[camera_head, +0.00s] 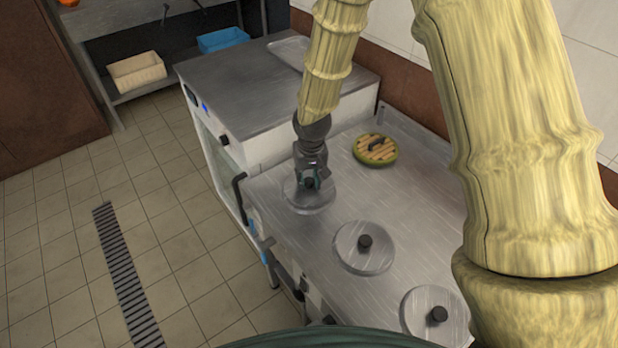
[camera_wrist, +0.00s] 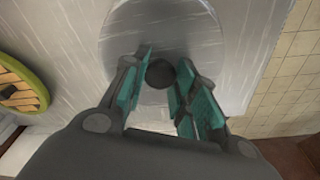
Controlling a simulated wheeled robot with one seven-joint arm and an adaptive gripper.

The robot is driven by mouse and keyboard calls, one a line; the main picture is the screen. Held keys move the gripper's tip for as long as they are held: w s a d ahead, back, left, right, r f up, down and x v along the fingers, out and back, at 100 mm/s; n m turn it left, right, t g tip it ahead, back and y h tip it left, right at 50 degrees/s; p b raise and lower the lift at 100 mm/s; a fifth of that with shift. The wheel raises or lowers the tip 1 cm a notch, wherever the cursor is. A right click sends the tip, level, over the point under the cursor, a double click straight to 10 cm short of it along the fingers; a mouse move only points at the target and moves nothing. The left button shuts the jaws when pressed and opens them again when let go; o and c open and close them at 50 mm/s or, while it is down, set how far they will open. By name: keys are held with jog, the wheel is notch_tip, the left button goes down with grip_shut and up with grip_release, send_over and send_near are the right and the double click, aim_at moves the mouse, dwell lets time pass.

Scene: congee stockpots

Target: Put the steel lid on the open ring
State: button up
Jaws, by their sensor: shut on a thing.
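My gripper (camera_head: 309,181) points down at the back left of the steel counter and is shut on the black knob (camera_wrist: 160,73) of a round steel lid (camera_head: 300,204). In the wrist view the teal-padded fingers (camera_wrist: 160,85) stand on both sides of the knob, with the steel lid (camera_wrist: 150,25) spreading beneath. The lid looks about level. I cannot tell whether it rests on the counter or hangs just above it. No open ring shows; the lid and gripper may hide it.
Two more steel lids with black knobs, one in the middle (camera_head: 350,255) and one nearer (camera_head: 418,308), sit on the steel counter (camera_head: 400,215). A slatted wooden lid with a green rim (camera_head: 362,157) lies behind; it also shows in the wrist view (camera_wrist: 20,85). A steel-topped unit (camera_head: 255,85) stands beyond.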

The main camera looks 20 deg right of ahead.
aim_at(310, 191)
jog(key=shift+f, duration=0.5)
jog(key=o, duration=0.8)
jog(key=shift+r, duration=0.1)
jog(key=r+p, duration=0.2)
jog(key=r, duration=0.1)
jog(key=s+r+p, duration=0.1)
jog(key=r+p, duration=0.2)
jog(key=r, duration=0.1)
jog(key=r+p, duration=0.3)
jog(key=shift+s+r, duration=0.35)
dwell(0.4)
jog(key=shift+f, duration=0.1)
dwell(0.4)
